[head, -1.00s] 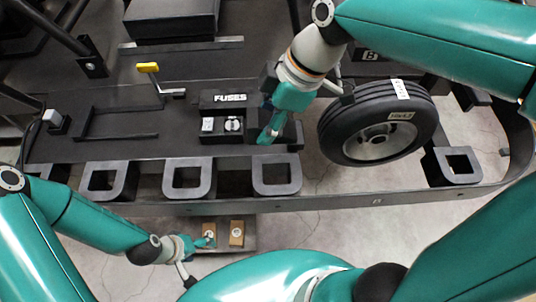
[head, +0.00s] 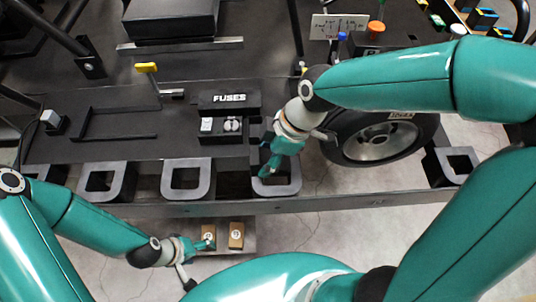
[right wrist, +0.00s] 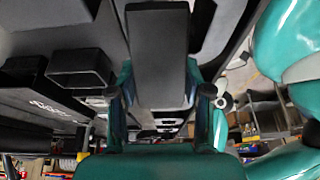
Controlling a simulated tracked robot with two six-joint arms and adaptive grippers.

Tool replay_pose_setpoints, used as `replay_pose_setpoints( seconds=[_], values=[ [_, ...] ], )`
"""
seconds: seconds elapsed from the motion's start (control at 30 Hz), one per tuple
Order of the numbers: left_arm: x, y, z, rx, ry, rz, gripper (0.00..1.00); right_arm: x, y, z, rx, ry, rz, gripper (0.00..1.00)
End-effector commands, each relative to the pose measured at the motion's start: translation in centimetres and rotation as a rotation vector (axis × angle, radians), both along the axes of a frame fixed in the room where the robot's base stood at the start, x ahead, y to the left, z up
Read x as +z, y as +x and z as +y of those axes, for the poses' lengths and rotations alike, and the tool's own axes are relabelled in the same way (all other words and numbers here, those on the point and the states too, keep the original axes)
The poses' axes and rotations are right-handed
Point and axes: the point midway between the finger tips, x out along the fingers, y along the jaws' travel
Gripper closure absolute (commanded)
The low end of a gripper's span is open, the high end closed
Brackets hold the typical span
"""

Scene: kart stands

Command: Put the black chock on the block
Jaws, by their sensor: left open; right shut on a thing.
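In the head view the chock is mostly hidden by the gripper. Two small tan blocks (head: 237,235) with round white labels sit on a low grey ledge below the rail. My left gripper (head: 203,244) is open beside the left tan block (head: 208,234). I cannot tell whether it touches that block.
A black fuse box (head: 229,104) lies left of my right gripper. A tyre (head: 378,140) stands to its right, partly behind my right arm. A yellow-topped lever (head: 147,68) rises at the left. The pale floor (head: 340,235) below the rail is clear.

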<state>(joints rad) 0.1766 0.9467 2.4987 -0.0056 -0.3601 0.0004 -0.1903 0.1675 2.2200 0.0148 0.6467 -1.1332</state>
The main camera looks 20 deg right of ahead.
Motion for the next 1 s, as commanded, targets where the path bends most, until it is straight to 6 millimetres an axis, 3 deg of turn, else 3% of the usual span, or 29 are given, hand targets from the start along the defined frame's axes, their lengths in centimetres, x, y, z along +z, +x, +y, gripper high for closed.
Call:
replay_pose_setpoints(
  seconds=[0.17,0.2,0.33,0.77,1.0],
  values=[
    [-0.2,0.0,0.0,0.0,0.0,0.0,0.24,-0.2,0.0,0.0,0.0,0.0,-0.001,0.89],
    [-0.3,0.0,0.0,0.0,0.0,0.0,0.24,-0.2,0.0,0.0,0.0,0.0,-0.001,0.49],
    [-0.2,0.0,0.0,0.0,0.0,0.0,0.24,-0.1,0.0,0.0,0.0,0.0,0.0,0.28],
    [0.1,0.0,0.0,0.0,0.0,0.0,0.24,0.4,0.0,-0.1,-0.001,0.0,-0.002,0.26],
    [0.2,0.0,0.0,0.0,0.0,0.0,0.24,3.7,-0.2,-1.4,-0.004,0.001,-0.007,0.26]
  ],
)
